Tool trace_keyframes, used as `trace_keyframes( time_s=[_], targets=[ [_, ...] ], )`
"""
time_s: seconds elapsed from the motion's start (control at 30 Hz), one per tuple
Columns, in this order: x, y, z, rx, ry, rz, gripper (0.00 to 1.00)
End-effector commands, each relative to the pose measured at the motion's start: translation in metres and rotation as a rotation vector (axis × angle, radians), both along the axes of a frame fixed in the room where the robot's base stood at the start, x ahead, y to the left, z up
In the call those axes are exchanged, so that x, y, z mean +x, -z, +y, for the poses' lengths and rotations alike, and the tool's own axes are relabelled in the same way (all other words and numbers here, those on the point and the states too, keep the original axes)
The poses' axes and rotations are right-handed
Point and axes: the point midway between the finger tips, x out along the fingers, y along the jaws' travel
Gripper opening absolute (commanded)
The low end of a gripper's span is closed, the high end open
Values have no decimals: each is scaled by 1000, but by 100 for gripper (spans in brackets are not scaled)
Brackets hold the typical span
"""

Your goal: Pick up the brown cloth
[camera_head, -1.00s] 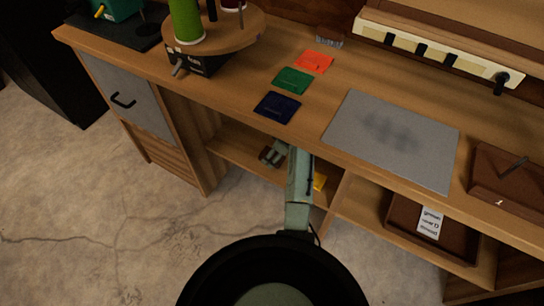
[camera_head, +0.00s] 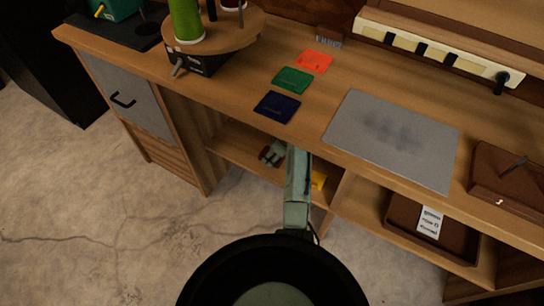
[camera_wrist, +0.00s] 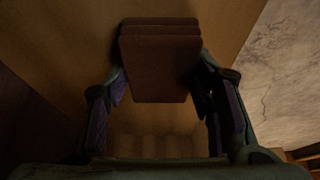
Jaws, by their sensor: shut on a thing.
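The brown cloth (camera_wrist: 160,62) is a folded, layered stack in the wrist view. It sits between the two fingers of my gripper (camera_wrist: 161,88), which is shut on it by its side edges. In the head view my gripper (camera_head: 273,153) is inside the open lower shelf (camera_head: 232,150) of the workbench. Only a small dark brown bit of the cloth shows beside the fingers there. I cannot tell whether the cloth touches the shelf board.
The bench top above overhangs the shelf. It holds orange (camera_head: 315,61), green (camera_head: 292,80) and dark blue (camera_head: 277,107) cloths and a grey mat (camera_head: 392,137). A yellow item (camera_head: 319,180) lies right of my arm. A brown tray (camera_head: 455,238) is further right. Floor in front is clear.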

Motion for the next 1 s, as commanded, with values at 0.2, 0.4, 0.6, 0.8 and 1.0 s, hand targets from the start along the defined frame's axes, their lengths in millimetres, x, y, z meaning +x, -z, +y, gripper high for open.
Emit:
trace_keyframes(
  time_s=[0.2, 0.4, 0.6, 0.8, 1.0],
  targets=[
    [0, 0, 0, 0, 0, 0, 26],
    [0, -2, 0, 0, 0, -1, 26],
    [1, -16, 0, 0, 0, -2, 26],
    [-14, -35, 1, 2, 0, 1, 26],
    [-63, -40, 1, 2, 1, 0, 26]
  ],
)
